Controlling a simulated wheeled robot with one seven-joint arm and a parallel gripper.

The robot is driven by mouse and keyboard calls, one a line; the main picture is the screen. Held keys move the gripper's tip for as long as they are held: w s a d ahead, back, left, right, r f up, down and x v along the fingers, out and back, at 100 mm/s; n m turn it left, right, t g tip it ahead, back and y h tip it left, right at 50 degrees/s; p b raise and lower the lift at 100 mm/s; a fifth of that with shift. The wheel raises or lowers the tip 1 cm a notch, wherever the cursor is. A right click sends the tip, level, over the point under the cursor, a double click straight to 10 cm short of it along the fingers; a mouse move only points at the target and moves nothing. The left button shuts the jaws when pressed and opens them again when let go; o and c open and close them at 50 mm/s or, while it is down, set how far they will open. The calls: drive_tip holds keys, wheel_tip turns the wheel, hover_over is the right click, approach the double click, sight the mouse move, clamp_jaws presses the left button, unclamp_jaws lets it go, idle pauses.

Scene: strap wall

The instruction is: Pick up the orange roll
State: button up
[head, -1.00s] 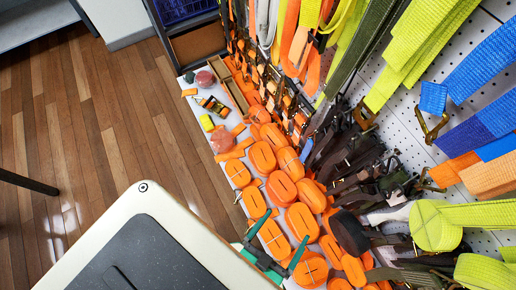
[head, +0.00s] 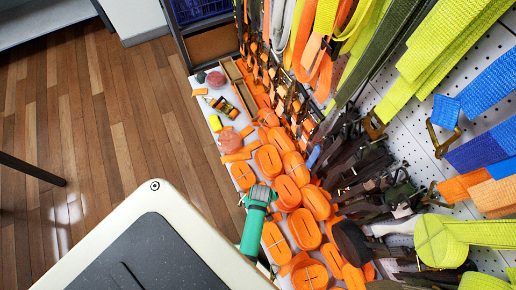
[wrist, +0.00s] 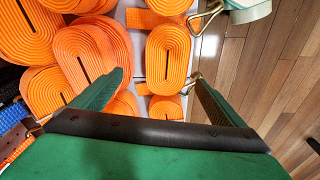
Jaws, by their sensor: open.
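Several orange rolls of webbing lie close together on a white shelf; one orange roll (head: 268,159) lies just beyond my gripper in the head view. My gripper (head: 262,189) reaches over the shelf from its front edge. In the wrist view, my gripper (wrist: 160,78) has its two green fingers spread apart with nothing between them. An oval orange roll (wrist: 168,55) with a dark centre slot shows ahead, between the finger directions. More orange rolls (wrist: 85,55) lie to its left. Which roll the task means, I cannot tell.
Dark straps with buckles (head: 365,180) lie right of the rolls. Yellow-green straps (head: 425,50) and blue straps (head: 485,75) hang on a pegboard wall. Wooden floor (head: 100,110) is open on the left.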

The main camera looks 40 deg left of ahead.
drive_tip(key=shift+n+g+h, duration=0.4)
drive_tip(key=shift+n+g, duration=0.2)
drive_tip(key=f, duration=0.2)
drive_tip(key=a+f, duration=0.1)
drive_tip(key=f, duration=0.2)
drive_tip(key=shift+w+a+f, duration=0.25)
drive_tip(key=shift+a+f, duration=0.05)
drive_tip(key=shift+f, duration=0.05)
drive_tip(key=f, duration=0.2)
drive_tip(key=s+f, duration=0.1)
drive_tip(key=shift+d+f, duration=0.1)
drive_tip(key=shift+f, duration=1)
drive_tip(key=shift+w, duration=0.1)
drive_tip(key=c, duration=1.5)
drive_tip(key=shift+c, duration=0.2)
drive_tip(key=shift+r, duration=0.1)
